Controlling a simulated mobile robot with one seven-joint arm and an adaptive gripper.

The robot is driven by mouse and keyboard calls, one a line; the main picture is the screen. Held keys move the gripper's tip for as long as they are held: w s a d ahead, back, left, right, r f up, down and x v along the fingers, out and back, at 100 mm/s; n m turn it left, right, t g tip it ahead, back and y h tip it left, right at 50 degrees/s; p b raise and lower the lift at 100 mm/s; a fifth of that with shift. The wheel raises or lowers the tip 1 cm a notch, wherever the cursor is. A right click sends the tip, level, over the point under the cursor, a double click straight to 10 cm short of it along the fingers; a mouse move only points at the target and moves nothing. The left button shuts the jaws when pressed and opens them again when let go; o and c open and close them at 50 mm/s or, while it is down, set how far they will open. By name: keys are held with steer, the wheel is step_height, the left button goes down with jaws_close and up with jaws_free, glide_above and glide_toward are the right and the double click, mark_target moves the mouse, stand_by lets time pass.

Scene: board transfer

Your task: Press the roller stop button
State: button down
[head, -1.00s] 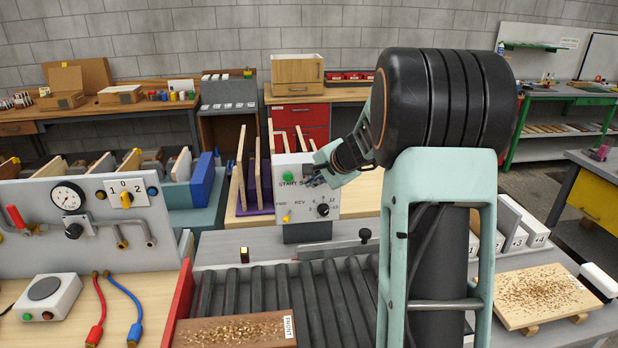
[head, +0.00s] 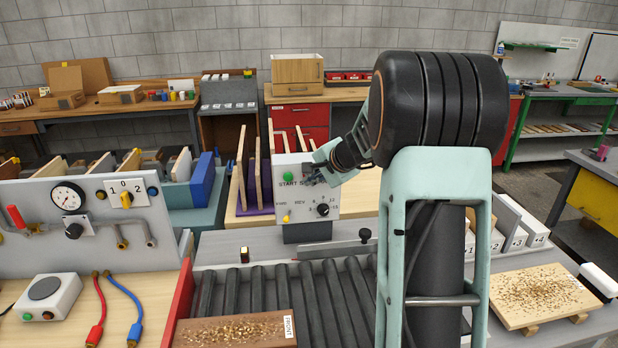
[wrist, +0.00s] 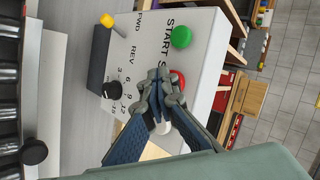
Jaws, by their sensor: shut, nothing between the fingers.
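The roller control box (head: 296,206) stands behind the rollers, with a green START button, a black speed knob and a yellow-tipped FWD/REV lever. In the wrist view, the red stop button (wrist: 177,80) is partly hidden behind my fingertips, beside the green start button (wrist: 181,37). My gripper (wrist: 160,92) is shut and empty, its fingertips in front of the box face at the red button. I cannot tell whether they touch it. In the head view, my gripper (head: 312,181) covers the stop button.
The roller conveyor (head: 335,296) carries a brown board (head: 236,330) marked FRONT, with chips on it. A grey panel (head: 90,215) with a gauge and valves stands at left. A chip-covered board (head: 543,296) lies at right. Upright wooden boards stand behind the control box.

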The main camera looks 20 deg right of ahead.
steer(key=shift+s, duration=0.1)
steer(key=shift+s+a+b, duration=0.15)
steer(key=shift+s+b, duration=0.45)
steer(key=shift+s, duration=0.1)
steer(key=s+b, duration=0.1)
steer(key=s, duration=0.1)
steer(key=s+a+b, duration=0.1)
steer(key=s, duration=0.2)
steer(key=shift+b, duration=0.4)
steer(key=shift+w, duration=0.1)
